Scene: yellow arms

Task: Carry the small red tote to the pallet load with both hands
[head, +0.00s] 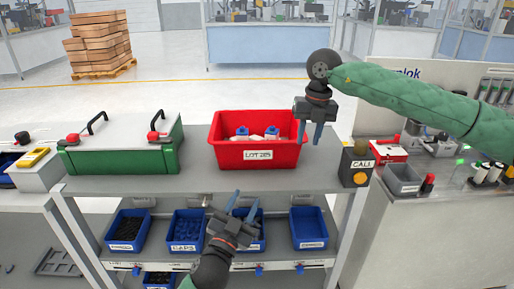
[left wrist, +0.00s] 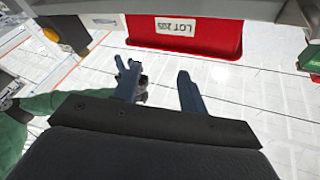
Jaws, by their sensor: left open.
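The small red tote (head: 258,155) sits on the grey bench top, with a white lot label on its front and blue-and-white items inside. Its front wall and label also show at the top of the left wrist view (left wrist: 185,43). My left gripper (head: 243,203) is open and empty, in front of the bench and apart from the tote. My right gripper (head: 311,133) points down at the tote's right end, its two fingers apart; I cannot tell whether they straddle the rim. The pallet load (head: 98,42), stacked brown boxes on a wooden pallet, stands on the floor at back left.
A green case (head: 120,150) with black handles lies left of the tote. A call button box (head: 357,166) stands at the bench's right end. Blue bins (head: 187,228) fill the shelf below. Floor beyond the bench is open.

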